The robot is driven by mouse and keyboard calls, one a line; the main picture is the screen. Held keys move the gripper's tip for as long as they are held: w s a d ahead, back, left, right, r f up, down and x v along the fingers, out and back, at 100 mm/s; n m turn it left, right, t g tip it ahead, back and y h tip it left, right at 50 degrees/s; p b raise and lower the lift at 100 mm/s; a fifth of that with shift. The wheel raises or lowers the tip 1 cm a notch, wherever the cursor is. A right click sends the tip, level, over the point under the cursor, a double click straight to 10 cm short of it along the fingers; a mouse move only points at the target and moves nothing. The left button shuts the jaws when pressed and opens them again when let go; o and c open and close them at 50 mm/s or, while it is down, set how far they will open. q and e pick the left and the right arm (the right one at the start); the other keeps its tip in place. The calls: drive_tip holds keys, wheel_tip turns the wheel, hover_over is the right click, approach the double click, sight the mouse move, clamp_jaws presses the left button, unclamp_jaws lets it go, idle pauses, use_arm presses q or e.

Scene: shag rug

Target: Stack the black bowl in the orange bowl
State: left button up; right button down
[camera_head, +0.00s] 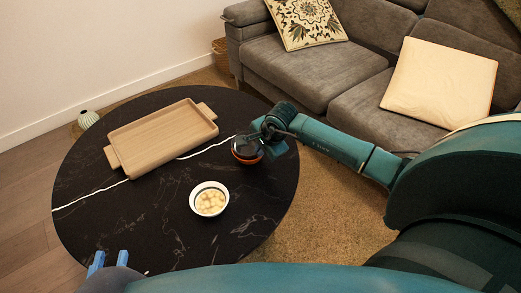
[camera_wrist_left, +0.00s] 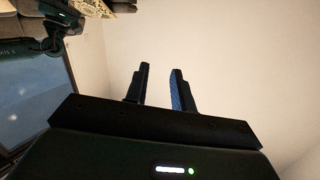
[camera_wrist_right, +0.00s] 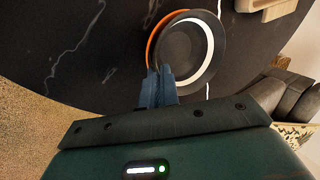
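The black bowl (camera_wrist_right: 183,50) sits in or just over the orange bowl (camera_wrist_right: 153,41) in the right wrist view, with the orange rim showing along its left side. I cannot tell whether it rests fully inside. In the head view the orange bowl (camera_head: 247,159) is at the table's right side, partly hidden by my right gripper (camera_head: 268,133). The fingers of my right gripper (camera_wrist_right: 158,72) are close together at the black bowl's rim and appear shut on it. My left gripper (camera_wrist_left: 160,75) is open and empty; it shows at the bottom left of the head view (camera_head: 97,262).
A wooden tray (camera_head: 160,138) lies on the black round table (camera_head: 120,225). A white bowl (camera_head: 209,198) with pale round pieces stands near the orange bowl. A grey sofa (camera_head: 310,75) is behind. The table's front left is clear.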

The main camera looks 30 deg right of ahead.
drive_tip(key=shift+f, duration=0.2)
drive_tip(key=shift+s+f+b, duration=0.1)
drive_tip(key=shift+f+b, duration=0.25)
drive_tip(key=shift+b, duration=0.25)
use_arm(q)
drive_tip(key=shift+d+t, duration=0.1)
drive_tip(key=shift+t, duration=0.3)
use_arm(e)
drive_tip(key=c, duration=1.6)
unclamp_jaws()
drive_tip(key=shift+f, duration=0.1)
drive_tip(key=shift+c, duration=0.2)
drive_tip(key=shift+s, duration=0.1)
